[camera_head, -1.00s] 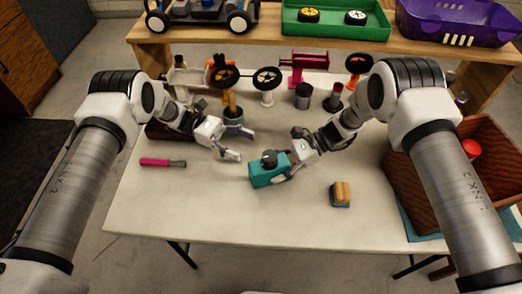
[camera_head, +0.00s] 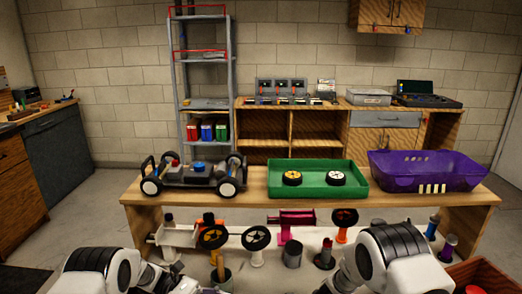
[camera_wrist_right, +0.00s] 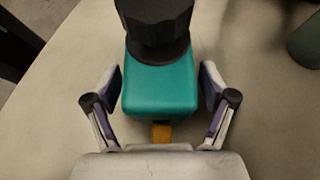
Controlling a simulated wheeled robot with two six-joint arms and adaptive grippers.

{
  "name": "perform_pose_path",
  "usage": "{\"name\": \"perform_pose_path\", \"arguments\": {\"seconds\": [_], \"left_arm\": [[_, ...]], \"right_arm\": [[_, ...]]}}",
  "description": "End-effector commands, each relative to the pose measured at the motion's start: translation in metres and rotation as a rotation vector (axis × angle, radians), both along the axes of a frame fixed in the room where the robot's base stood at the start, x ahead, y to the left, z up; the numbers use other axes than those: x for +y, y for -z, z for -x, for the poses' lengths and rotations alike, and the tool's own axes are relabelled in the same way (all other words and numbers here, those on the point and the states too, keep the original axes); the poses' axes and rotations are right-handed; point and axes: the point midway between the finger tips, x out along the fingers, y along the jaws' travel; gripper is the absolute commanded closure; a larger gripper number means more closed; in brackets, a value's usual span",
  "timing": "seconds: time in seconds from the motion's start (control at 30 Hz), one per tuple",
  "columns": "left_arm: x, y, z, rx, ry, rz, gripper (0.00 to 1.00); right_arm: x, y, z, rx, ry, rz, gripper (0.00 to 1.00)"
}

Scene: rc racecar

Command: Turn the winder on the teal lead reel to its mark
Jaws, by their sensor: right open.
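The teal lead reel (camera_wrist_right: 160,92) is in the right wrist view, with a dark, faceted winder (camera_wrist_right: 155,28) on top, cut off by the upper edge. A small orange piece (camera_wrist_right: 162,133) shows at the reel's near end. I cannot make out a mark. My right gripper (camera_wrist_right: 156,84) is open, with one finger on each side of the reel and a visible gap on the left. The reel is outside the head view. My left gripper is not in view; only parts of that arm show at the bottom of the head view.
A wooden bench holds a car chassis (camera_head: 196,176), a green tray (camera_head: 317,192) with two wheels, and a purple basket (camera_head: 425,173). Parts stands, including a magenta one (camera_head: 291,220), and a grey cup (camera_head: 292,254) stand on the worktable beyond my arms.

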Motion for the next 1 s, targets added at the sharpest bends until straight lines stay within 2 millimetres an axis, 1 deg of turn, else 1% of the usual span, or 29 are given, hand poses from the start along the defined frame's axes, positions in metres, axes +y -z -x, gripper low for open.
{"name": "perform_pose_path", "arguments": {"seconds": [0.07, 0.17, 0.4, 0.53, 0.67, 0.9, 0.97, 1.0], "left_arm": [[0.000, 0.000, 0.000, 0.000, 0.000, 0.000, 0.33], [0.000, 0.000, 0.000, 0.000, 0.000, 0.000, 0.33], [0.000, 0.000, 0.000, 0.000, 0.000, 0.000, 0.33], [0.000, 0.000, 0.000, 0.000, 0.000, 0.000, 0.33], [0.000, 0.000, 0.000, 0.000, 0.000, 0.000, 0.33], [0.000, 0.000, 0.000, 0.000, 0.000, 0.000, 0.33], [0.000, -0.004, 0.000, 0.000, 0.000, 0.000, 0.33], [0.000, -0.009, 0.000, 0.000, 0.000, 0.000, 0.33]], "right_arm": [[-0.005, -0.003, -0.003, -0.002, 0.001, -0.001, 0.17], [-0.019, -0.012, -0.010, -0.003, 0.004, -0.001, 0.17], [-0.070, -0.041, -0.031, -0.004, 0.003, -0.002, 0.17], [-0.089, -0.052, -0.038, -0.001, 0.003, -0.001, 0.17], [-0.096, -0.057, -0.041, 0.000, 0.001, 0.000, 0.17], [-0.096, -0.057, -0.041, 0.000, 0.000, 0.000, 0.17], [-0.096, -0.060, -0.041, 0.000, 0.000, 0.000, 0.17], [-0.096, -0.066, -0.041, 0.000, 0.000, 0.000, 0.17]]}}
